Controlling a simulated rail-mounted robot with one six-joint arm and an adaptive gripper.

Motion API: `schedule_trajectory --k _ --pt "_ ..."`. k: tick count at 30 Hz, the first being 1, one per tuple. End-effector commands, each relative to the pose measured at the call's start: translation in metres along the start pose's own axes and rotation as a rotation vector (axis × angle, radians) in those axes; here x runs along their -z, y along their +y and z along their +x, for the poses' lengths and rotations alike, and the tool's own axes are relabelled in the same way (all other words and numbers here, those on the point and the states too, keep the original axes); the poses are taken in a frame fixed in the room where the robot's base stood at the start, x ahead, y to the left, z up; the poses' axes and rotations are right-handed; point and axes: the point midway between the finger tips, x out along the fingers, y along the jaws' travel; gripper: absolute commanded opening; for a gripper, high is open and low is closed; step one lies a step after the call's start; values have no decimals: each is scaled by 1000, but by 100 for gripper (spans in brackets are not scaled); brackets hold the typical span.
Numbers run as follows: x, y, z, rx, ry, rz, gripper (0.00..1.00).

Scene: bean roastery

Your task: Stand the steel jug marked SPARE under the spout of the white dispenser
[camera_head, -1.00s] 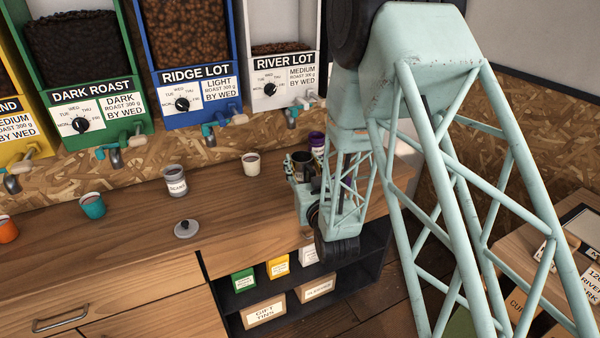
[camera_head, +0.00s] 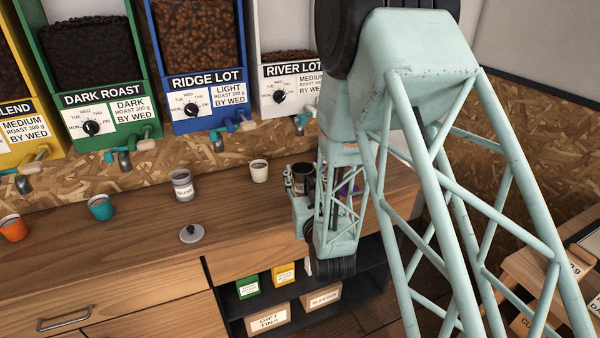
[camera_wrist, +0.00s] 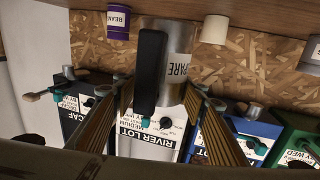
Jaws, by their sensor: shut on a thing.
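The steel jug (camera_wrist: 185,38) is in my gripper (camera_wrist: 163,100), its black handle between the fingers in the wrist view. Whether the jug touches the counter I cannot tell.
On the wooden counter (camera_head: 140,240) a cream cup (camera_head: 259,171) and a labelled steel can (camera_head: 182,186) stand left of the jug. A grey lid (camera_head: 193,234) lies in front. A purple can (camera_wrist: 117,22) shows in the wrist view. Blue and green dispensers stand left.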

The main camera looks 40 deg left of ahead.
Motion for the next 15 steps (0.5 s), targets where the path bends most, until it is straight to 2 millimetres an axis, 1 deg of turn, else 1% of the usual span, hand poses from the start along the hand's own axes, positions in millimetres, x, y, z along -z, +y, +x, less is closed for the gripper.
schedule_trajectory --k 5,15 --pt "-1 2 16 0 2 0 27" --pt "-7 8 69 0 1 0 27"
